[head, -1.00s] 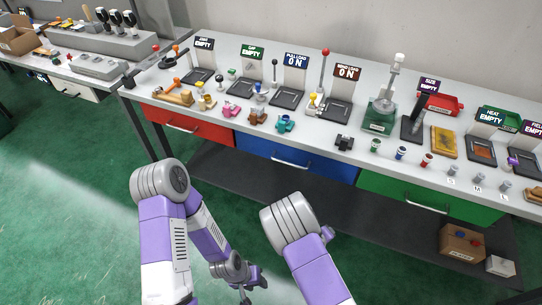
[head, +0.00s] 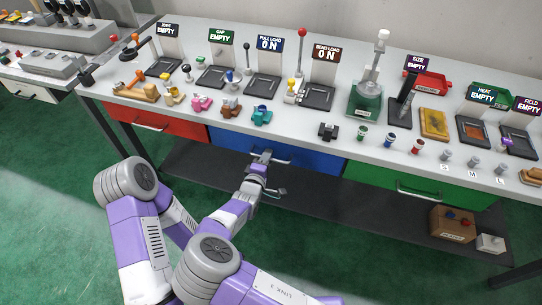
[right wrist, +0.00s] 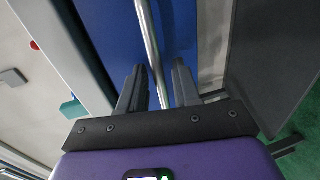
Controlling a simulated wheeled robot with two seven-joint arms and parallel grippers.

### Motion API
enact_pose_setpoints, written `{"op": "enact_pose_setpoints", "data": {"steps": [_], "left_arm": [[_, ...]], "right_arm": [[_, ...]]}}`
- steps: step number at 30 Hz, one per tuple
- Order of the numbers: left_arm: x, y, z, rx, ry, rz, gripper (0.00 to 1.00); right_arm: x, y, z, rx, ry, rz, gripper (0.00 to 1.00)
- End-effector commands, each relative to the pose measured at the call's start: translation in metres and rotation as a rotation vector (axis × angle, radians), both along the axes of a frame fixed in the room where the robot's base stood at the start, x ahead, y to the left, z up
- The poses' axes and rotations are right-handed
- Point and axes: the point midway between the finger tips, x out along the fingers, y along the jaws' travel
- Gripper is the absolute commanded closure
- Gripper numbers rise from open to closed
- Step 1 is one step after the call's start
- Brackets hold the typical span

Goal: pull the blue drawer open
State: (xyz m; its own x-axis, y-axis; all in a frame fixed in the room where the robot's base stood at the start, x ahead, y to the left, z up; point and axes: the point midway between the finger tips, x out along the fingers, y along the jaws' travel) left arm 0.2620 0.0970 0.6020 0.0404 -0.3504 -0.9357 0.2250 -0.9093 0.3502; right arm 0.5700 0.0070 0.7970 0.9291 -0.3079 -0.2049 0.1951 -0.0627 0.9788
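The blue drawer (head: 315,163) is in the middle of the bench front in the head view, its front in line with the drawers beside it. Its silver bar handle is partly hidden by my gripper in the head view. My right gripper (head: 262,157) is at that handle. In the right wrist view, the two fingers of my right gripper (right wrist: 160,85) are apart, with the handle bar (right wrist: 150,40) running between them in front of the blue drawer face (right wrist: 180,25). I cannot tell whether the fingers touch the bar. My left gripper is not in view.
A red drawer (head: 170,122) is left of the blue one and a green drawer (head: 440,190) is right. The benchtop (head: 300,122) above holds several small parts and machines. A dark lower shelf (head: 330,210) runs underneath, with a brown box (head: 452,224) at right.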

Motion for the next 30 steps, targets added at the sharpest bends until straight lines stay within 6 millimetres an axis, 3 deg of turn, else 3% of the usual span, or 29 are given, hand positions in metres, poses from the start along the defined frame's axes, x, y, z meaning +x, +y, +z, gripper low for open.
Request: {"op": "enact_pose_setpoints", "data": {"steps": [12, 18, 30], "left_arm": [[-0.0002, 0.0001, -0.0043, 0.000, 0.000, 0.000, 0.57], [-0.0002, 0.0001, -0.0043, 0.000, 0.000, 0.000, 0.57], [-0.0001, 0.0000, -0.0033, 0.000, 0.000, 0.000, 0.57]], "right_arm": [[0.0039, -0.0001, -0.0014, 0.000, 0.000, 0.006, 0.69], [0.0037, -0.0001, -0.0016, 0.000, 0.000, 0.006, 1.00], [0.0035, -0.0014, -0.0015, 0.000, 0.001, 0.002, 1.00]]}}
